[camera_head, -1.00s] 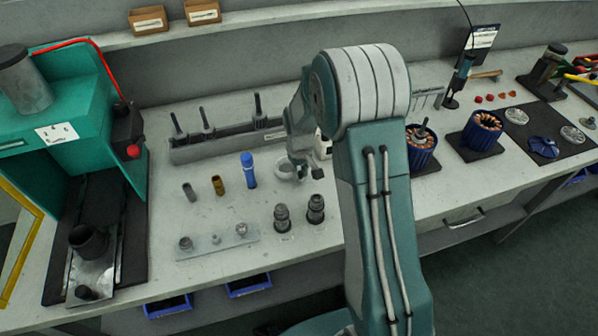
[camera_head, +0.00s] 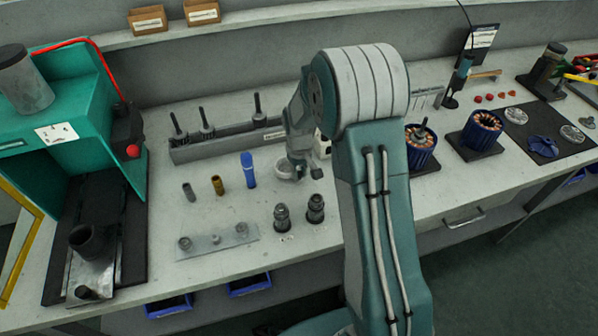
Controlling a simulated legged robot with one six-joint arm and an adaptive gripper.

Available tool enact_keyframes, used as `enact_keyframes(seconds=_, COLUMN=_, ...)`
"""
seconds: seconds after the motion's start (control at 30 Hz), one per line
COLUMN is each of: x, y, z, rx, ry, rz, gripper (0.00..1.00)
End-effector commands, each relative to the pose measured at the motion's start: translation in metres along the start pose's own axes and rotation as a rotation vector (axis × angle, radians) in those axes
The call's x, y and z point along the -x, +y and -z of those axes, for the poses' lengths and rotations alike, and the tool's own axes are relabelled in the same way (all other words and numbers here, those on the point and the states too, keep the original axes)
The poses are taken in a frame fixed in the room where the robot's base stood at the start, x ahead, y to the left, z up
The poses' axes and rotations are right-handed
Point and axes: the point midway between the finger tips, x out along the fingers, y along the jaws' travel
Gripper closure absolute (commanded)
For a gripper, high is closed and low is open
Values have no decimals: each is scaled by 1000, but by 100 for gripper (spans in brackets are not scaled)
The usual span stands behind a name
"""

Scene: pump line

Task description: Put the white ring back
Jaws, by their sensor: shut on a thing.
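The white ring (camera_head: 285,170) is a short pale ring just behind and left of the gripper fingers, partly hidden by them. My gripper (camera_head: 303,177) points down over the bench and is shut on the ring's right side. The ring looks at or just above the bench top; I cannot tell whether it touches. The fingertips are small and partly merge with the arm behind them.
A blue marker-like cylinder (camera_head: 248,170), a brown sleeve (camera_head: 218,185) and a grey sleeve (camera_head: 189,192) stand to the left. Two dark fittings (camera_head: 282,217) (camera_head: 316,208) stand in front. A grey rack (camera_head: 225,144) with upright pins lies behind. A flat plate (camera_head: 217,241) lies front left.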

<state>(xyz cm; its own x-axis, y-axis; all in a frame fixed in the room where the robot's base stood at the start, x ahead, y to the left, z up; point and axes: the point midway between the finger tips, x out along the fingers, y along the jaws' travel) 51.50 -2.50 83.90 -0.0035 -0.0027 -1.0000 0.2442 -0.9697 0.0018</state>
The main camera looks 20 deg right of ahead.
Motion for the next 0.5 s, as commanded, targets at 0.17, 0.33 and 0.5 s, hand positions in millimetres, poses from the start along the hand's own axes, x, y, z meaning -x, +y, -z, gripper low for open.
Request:
enact_keyframes(seconds=0.17, x=-5, y=0, z=0, rx=0, ry=-1, rz=0, gripper=100)
enact_keyframes(seconds=0.33, x=-9, y=0, z=0, rx=0, ry=-2, rz=1, gripper=100)
enact_keyframes(seconds=0.5, x=-9, y=0, z=0, rx=0, ry=-1, rz=0, gripper=55)
